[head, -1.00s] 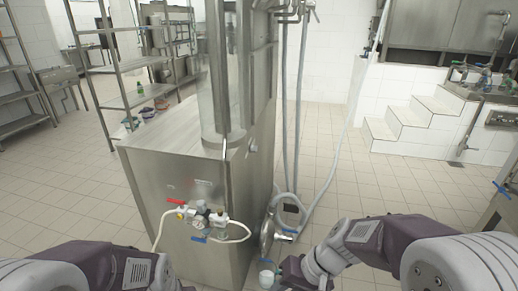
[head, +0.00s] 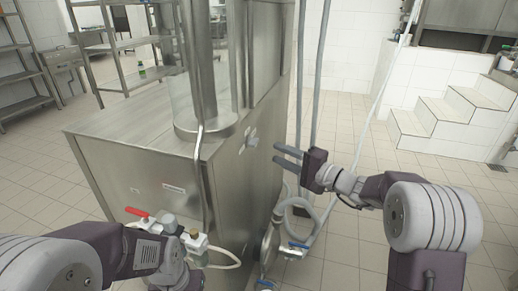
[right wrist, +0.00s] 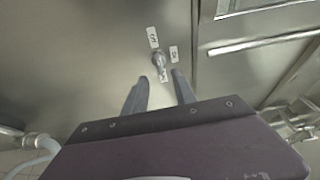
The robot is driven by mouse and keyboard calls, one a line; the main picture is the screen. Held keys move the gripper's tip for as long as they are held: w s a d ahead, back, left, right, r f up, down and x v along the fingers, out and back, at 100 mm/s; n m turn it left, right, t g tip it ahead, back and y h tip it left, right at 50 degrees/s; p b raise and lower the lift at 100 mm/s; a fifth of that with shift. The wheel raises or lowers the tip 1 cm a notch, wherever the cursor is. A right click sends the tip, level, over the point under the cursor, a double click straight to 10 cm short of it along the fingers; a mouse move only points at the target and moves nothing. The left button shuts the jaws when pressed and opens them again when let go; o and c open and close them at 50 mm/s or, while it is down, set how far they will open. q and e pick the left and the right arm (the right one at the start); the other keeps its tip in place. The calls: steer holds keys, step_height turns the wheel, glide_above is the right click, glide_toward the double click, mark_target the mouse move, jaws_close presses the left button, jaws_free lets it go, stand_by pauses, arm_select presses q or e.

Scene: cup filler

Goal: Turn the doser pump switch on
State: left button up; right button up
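The doser pump switch (head: 251,138) is a small metal knob on the right side face of the steel machine (head: 140,165). In the right wrist view the switch (right wrist: 160,62) has small white labels around it, and its lever points down in the picture. My right gripper (head: 276,154) is open and empty, its two fingers pointing at the machine's side face. In the right wrist view the fingertips (right wrist: 160,76) are just below the switch, one to each side, apart from it. My left arm shows at the bottom left; its fingers are out of view.
Valves with a red handle (head: 137,212) and a hose are on the machine's front. Grey hoses (head: 300,205) and a pump fitting (head: 268,243) stand beside its right side, near my right arm. White steps (head: 440,120) are at the back right.

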mark_target(254, 143)
steer(key=x, duration=0.9)
steer(key=shift+w+b, duration=0.2)
steer(key=shift+b, duration=0.15)
steer(key=shift+f, duration=0.1)
jaws_close()
